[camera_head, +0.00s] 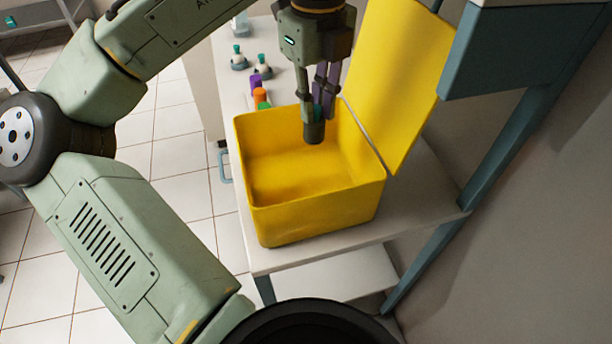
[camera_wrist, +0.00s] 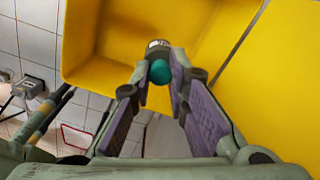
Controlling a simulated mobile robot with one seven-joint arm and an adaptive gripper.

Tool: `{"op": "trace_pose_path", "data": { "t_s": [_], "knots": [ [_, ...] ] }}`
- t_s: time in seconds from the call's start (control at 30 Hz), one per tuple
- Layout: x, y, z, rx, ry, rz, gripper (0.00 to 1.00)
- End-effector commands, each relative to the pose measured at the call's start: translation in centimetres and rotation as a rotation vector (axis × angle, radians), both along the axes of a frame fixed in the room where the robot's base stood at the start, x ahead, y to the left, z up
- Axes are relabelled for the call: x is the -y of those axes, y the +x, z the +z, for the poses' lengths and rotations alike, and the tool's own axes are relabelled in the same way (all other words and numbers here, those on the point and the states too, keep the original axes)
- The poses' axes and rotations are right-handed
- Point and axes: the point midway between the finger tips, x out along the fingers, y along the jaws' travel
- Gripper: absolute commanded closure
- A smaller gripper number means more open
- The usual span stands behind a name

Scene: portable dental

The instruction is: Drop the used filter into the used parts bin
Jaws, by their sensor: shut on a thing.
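The used parts bin is an open yellow box (camera_head: 310,205) with its yellow lid (camera_head: 400,75) swung up at the back right; it also fills the top of the wrist view (camera_wrist: 110,40). The inside that shows is empty. My gripper (camera_head: 318,108) points down over the bin's far part, with its fingertips about level with the rim or slightly inside; I cannot tell the exact depth. It is shut on the used filter, a small dark cylinder (camera_head: 314,132) with a teal end (camera_wrist: 160,72). The fingers partly hide the filter.
The bin stands on a pale cart shelf (camera_head: 425,190). Small bottles with teal caps (camera_head: 238,60), a purple item (camera_head: 256,80) and an orange one (camera_head: 260,97) stand behind it. A teal-grey frame post (camera_head: 500,150) and wall are at the right.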

Motion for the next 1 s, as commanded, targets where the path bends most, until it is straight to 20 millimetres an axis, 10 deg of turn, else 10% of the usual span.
{"op": "trace_pose_path", "data": {
  "t_s": [0.47, 0.5, 1.0],
  "knots": [
    [0.00, 0.00, -1.60, 0.000, 0.000, 0.000, 1.00],
    [0.00, 0.00, -1.60, 0.000, 0.000, 0.000, 0.83],
    [0.00, 0.00, -1.62, 0.000, 0.000, 0.000, 0.61]
  ]
}}
